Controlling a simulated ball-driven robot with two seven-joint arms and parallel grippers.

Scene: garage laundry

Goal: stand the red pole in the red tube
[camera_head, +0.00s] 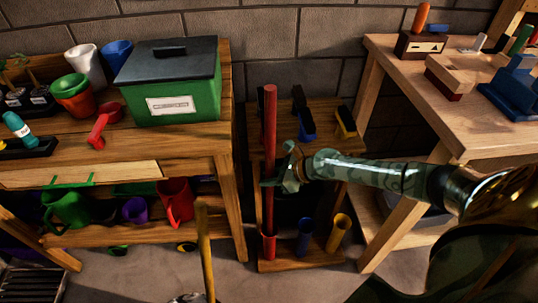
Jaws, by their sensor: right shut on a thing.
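The red pole (270,130) stands upright between the two benches. My right gripper (272,180) is shut on it around its middle, reaching in from the right. The red tube (268,248) stands at the left front of a low wooden rack. The lower end of the pole meets the mouth of the red tube in this view; I cannot tell how deep it sits inside. My left gripper is not in view.
A blue tube (304,238) and a yellow tube (338,233) stand on the wooden rack (300,263) right of the red one. A left bench (200,150) and a right table (400,85) flank it. A yellow pole (205,250) rises in front.

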